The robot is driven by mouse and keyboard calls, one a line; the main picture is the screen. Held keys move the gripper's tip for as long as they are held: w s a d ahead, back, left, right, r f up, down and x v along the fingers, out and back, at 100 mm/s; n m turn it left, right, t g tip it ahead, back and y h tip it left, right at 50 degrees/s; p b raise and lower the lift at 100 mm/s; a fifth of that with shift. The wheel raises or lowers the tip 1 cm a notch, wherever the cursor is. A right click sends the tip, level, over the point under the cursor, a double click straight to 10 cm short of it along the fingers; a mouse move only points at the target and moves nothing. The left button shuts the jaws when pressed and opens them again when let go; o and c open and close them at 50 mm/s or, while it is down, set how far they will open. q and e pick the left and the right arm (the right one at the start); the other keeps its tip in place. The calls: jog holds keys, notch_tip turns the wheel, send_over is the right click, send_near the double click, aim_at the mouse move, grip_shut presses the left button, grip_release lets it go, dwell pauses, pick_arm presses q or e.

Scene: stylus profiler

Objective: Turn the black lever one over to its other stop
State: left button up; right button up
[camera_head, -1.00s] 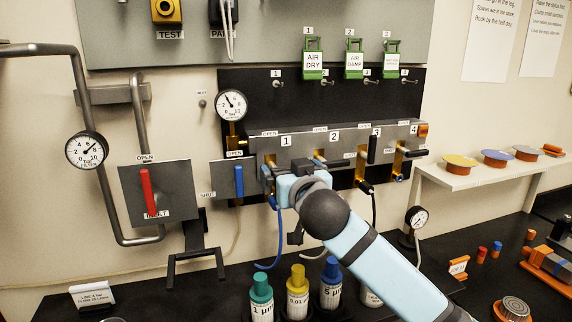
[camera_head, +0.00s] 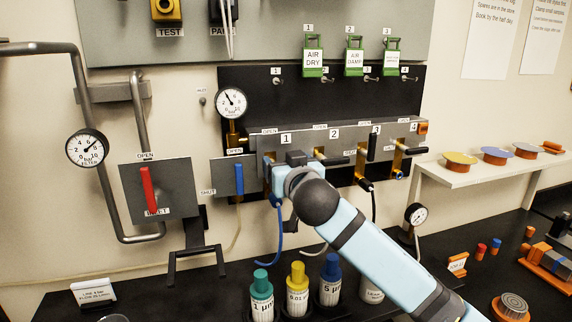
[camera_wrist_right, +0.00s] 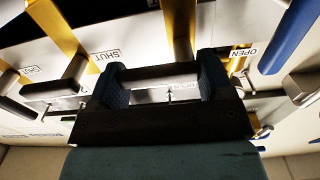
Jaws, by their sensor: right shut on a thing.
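The valve manifold (camera_head: 300,145) carries numbered stations with OPEN and SHUT labels. My right gripper (camera_head: 294,162) is at station 1 and hides most of the lever there. In the right wrist view, black lever one (camera_wrist_right: 160,72) lies across between the two dark blue fingers of my right gripper (camera_wrist_right: 163,85), which is shut on it. From the head, the lever's exact angle is hidden. My left gripper is not in view.
Black levers two (camera_head: 336,162), three (camera_head: 371,147) and four (camera_head: 415,151) stand to the right. A blue lever (camera_head: 239,179) and a red lever (camera_head: 149,190) are to the left. Capped bottles (camera_head: 297,290) stand below; green tags (camera_head: 313,55) hang above.

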aim_at(267, 152)
jog(key=shift+r+n, duration=0.1)
jog(key=shift+n, duration=0.2)
jog(key=shift+r+n+p, duration=0.2)
jog(key=shift+n+p, duration=0.3)
jog(key=shift+p, duration=0.3)
jog(key=n+p, duration=0.2)
jog(key=shift+a+r+n, duration=0.2)
jog(key=shift+r+n, duration=0.1)
jog(key=n+p, duration=0.3)
jog(key=a+n+p, duration=0.1)
jog(key=n, duration=0.1)
jog(key=shift+s+r, duration=0.2)
jog(key=shift+r, duration=0.15)
jog(key=n+p, duration=0.1)
jog(key=n, duration=0.1)
jog(key=n+p, duration=0.2)
jog(key=shift+s+a, duration=0.1)
jog(key=shift+a, duration=0.2)
jog(key=n+p, duration=0.2)
jog(key=n, duration=0.1)
jog(key=shift+s+a, duration=0.1)
jog(key=shift+a, duration=0.2)
jog(key=shift+a+f+n+p, duration=0.15)
jog(key=shift+n+p, duration=0.35)
jog(key=shift+n, duration=0.4)
jog(key=shift+s, duration=0.1)
jog(key=o, duration=0.9)
